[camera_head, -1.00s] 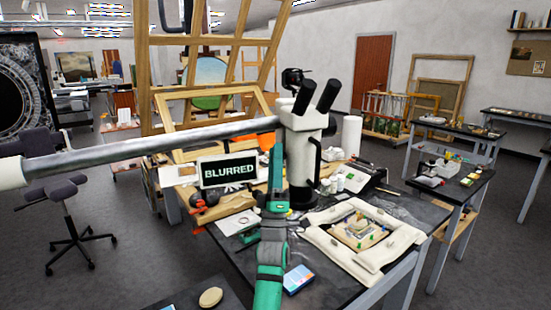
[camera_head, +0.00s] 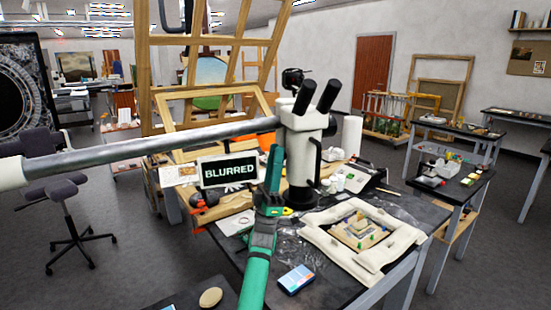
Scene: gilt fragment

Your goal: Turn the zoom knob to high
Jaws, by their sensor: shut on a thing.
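The microscope (camera_head: 302,150) stands upright on the dark workbench, with a white body, black eyepieces and a long grey boom reaching left. A screen (camera_head: 229,171) to its left reads "BLURRED". My green and black arm rises from the bottom of the view to the left side of the microscope. Its far end, with my gripper (camera_head: 276,150), is against the microscope body at about mid height. My gripper is shut on the zoom knob there. The fingers and the knob are too small and hidden by my arm to make out, so the knob's setting does not show.
A padded white frame (camera_head: 333,223) holding a gilt fragment lies on the bench at the right. Orange-handled tools (camera_head: 205,198) lie left of my arm. A wooden easel stands behind.

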